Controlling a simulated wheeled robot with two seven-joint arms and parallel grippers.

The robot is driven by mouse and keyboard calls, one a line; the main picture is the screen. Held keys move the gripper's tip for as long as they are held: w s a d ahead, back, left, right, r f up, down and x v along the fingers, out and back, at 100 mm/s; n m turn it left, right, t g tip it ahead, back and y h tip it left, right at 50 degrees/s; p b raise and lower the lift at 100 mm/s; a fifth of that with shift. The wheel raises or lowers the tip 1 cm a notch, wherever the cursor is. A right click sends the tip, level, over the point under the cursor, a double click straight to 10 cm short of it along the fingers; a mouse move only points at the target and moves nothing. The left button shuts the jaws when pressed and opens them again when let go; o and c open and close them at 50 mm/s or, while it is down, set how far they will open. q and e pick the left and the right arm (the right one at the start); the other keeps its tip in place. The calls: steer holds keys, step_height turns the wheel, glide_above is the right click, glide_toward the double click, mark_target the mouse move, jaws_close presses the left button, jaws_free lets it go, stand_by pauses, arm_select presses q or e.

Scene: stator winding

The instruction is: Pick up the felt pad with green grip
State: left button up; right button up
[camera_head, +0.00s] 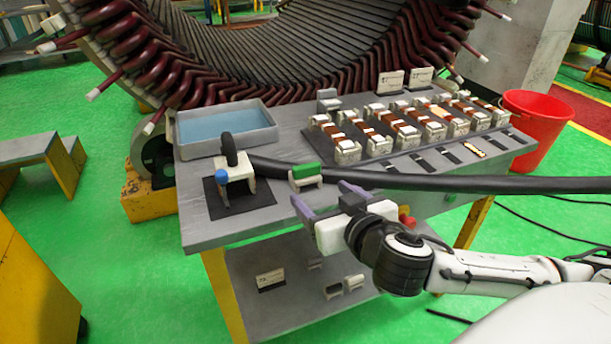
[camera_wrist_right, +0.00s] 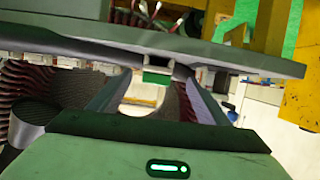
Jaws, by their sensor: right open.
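The felt pad with green grip (camera_head: 306,172) sits near the front edge of the grey worktable (camera_head: 225,238). It has a green top over a pale body, and a black cable passes right by it. In the right wrist view the green grip (camera_wrist_right: 157,77) shows between the fingers, farther off. My right gripper (camera_head: 326,199) is open and empty just in front of the pad, near the table's front edge. Its two purple-grey fingers point towards the pad, apart from it. My left gripper is not in view.
The thick black cable (camera_head: 430,182) crosses the table and extends right. A white block with a blue knob (camera_head: 222,177) stands on a black mat to the left. A blue-lined tray (camera_head: 225,129) is behind. Several copper-and-white blocks (camera_head: 380,142) fill the back right. A red bucket (camera_head: 536,120) stands beyond the right end.

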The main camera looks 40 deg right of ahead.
mark_target(308, 174)
steer(key=w, duration=0.2)
steer(key=w+d, duration=0.1)
steer(key=w, duration=0.1)
steer(key=shift+w+d+r, duration=0.1)
steer(key=shift+w, duration=0.05)
steer(key=p+x, duration=0.1)
steer(key=x, duration=0.5)
steer(key=shift+w+d, duration=0.15)
steer(key=shift+w, duration=0.05)
steer(key=c, duration=1.2)
steer(key=shift+o, duration=0.2)
steer(key=shift+r, duration=0.1)
step_height(308, 174, up, 10)
steer(key=shift+f+p, duration=0.1)
steer(key=shift+p, duration=0.4)
